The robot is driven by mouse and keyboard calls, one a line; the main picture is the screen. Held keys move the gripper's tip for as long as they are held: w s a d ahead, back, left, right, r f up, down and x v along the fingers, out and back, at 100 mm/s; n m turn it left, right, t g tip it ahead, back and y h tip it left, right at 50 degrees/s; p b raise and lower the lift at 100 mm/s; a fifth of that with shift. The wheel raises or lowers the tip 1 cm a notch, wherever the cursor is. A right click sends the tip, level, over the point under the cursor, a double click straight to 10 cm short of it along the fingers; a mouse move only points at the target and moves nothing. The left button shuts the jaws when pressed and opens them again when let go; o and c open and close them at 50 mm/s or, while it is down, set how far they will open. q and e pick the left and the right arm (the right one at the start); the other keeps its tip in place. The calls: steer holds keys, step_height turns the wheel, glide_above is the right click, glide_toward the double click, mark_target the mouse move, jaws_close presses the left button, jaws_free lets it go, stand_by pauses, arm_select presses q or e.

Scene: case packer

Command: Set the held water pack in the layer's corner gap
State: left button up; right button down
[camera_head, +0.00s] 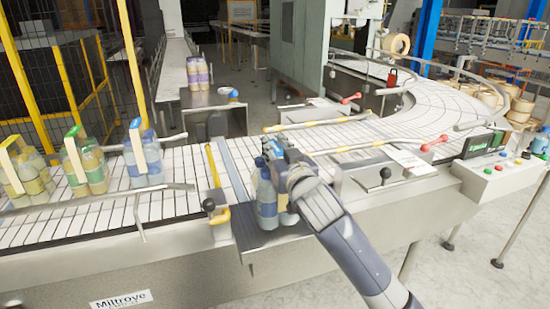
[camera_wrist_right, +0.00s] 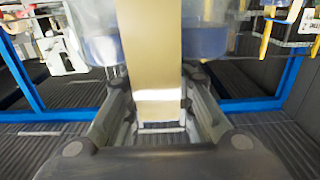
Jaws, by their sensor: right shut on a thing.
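My right gripper (camera_head: 285,168) is shut on a water pack of clear bluish bottles (camera_head: 267,200) at the front edge of the conveyor. The gripper and forearm hide much of the pack, and it looks upright. I cannot tell whether it touches the dark plate (camera_head: 252,240) under it. In the right wrist view, my gripper's fingers (camera_wrist_right: 158,105) are on either side of a tan strip (camera_wrist_right: 150,50), with bluish bottles (camera_wrist_right: 205,42) beside it. I cannot make out the layer or its corner gap. My left gripper is not in view.
Bottle packs with yellow (camera_head: 28,178), green (camera_head: 92,170) and blue (camera_head: 148,165) handles stand on the left conveyor. Another pack (camera_head: 197,74) stands on the back conveyor.

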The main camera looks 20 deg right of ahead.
steer(key=shift+r, duration=0.95)
steer(key=shift+s+r+b, duration=0.15)
steer(key=shift+b, duration=0.25)
steer(key=s+r+b, duration=0.1)
steer(key=s+b, duration=0.9)
steer(key=s, duration=0.5)
steer(key=shift+s+d+r, duration=0.15)
steer(key=shift+s+d, duration=0.1)
steer(key=shift+s, duration=0.15)
